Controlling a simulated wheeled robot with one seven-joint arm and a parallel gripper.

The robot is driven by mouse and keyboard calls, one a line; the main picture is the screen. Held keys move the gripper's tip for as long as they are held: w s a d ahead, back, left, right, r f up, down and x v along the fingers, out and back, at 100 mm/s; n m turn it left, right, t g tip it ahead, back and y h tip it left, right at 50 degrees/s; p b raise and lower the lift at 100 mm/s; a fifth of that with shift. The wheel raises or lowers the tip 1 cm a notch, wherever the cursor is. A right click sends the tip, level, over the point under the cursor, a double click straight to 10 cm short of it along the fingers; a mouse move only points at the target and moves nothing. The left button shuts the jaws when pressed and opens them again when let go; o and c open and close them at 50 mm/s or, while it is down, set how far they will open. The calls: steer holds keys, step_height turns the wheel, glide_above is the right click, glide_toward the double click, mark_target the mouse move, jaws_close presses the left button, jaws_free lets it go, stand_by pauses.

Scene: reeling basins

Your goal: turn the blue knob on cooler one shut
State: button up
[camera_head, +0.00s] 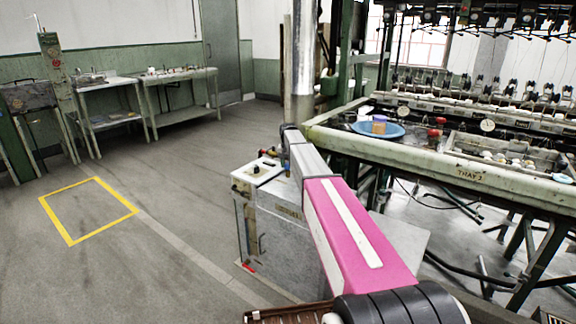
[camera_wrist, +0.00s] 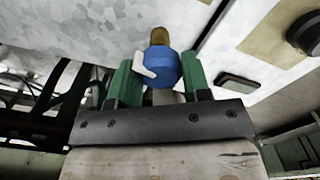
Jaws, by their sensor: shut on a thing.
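The blue knob (camera_wrist: 162,64) shows in the wrist view as a round blue piece with a white pointer on its left side. It sits on a brass stem (camera_wrist: 159,36) coming from a pale speckled metal panel (camera_wrist: 85,25). My gripper (camera_wrist: 160,76) is shut on the blue knob, one green finger on each side of it. In the head view, a grey metal box cabinet with a white top (camera_head: 258,172) stands beyond my pink arm. My arm hides part of the cabinet, and my gripper is hard to make out there.
Side tables (camera_head: 180,74) stand at the back wall. The floor around the yellow square (camera_head: 88,211) is clear.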

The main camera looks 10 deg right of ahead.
mark_target(288, 164)
steer(key=m, duration=1.1)
steer(key=shift+m, duration=1.9)
steer(key=o, duration=0.9)
steer(key=shift+o, duration=0.2)
steer(key=shift+r, duration=0.1)
step_height(288, 164, up, 11)
steer(key=shift+f, duration=0.2)
